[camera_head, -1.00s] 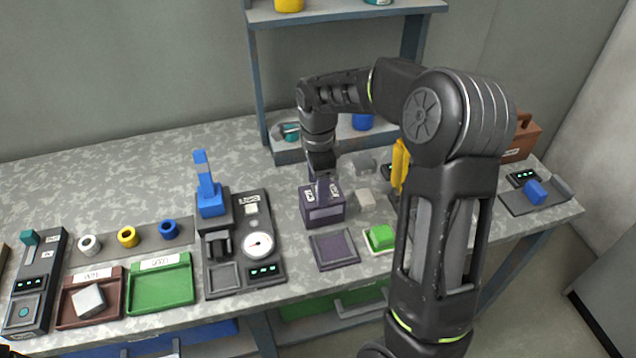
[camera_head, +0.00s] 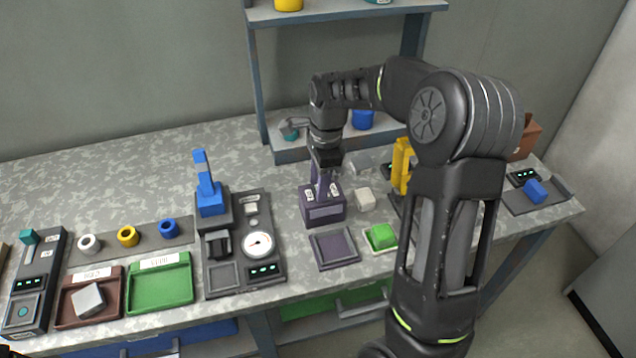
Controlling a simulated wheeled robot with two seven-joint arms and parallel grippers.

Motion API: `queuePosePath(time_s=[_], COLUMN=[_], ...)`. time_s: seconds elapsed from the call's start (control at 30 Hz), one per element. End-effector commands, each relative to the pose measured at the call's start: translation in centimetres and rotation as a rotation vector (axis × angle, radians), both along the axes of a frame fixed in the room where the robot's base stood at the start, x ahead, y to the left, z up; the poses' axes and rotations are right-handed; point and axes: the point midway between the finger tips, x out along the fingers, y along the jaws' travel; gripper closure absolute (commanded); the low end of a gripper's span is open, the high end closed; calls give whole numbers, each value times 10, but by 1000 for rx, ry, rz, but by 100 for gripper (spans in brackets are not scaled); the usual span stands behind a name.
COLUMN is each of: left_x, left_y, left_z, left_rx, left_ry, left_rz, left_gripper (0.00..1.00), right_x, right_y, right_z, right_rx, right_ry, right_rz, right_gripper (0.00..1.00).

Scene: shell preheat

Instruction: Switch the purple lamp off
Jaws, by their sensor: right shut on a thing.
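The purple box (camera_head: 323,211) stands on the bench in the middle, with white labels on top on either side of my fingers. A flat dark purple panel (camera_head: 335,249) lies in front of it, with no visible glow. I cannot tell which of these is the lamp. My right gripper (camera_head: 323,187) points down onto the top of the purple box, between its labels. It is shut on a small part there, probably the switch lever, which the fingers hide. My left gripper is not in view.
A blue-levered station with a gauge (camera_head: 258,245) stands left of the box. My right arm hides part of the bench. The back left is clear.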

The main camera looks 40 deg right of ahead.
Motion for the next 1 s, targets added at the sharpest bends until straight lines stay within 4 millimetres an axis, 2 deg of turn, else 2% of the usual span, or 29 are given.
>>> queuePosePath(time_s=[0.37,0.4,0.63,1.0], left_x=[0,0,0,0], left_y=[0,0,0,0], left_z=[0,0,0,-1], left_rx=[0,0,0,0], left_ry=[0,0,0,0], left_rz=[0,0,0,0], left_gripper=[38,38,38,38], right_x=[-1,-1,0,0], right_y=[-2,-2,-2,-3], right_z=[0,0,0,5], right_rx=[54,54,53,53], right_ry=[-20,-20,-20,-22], right_rz=[-1,-1,0,0], right_gripper=[100,58,39,38])
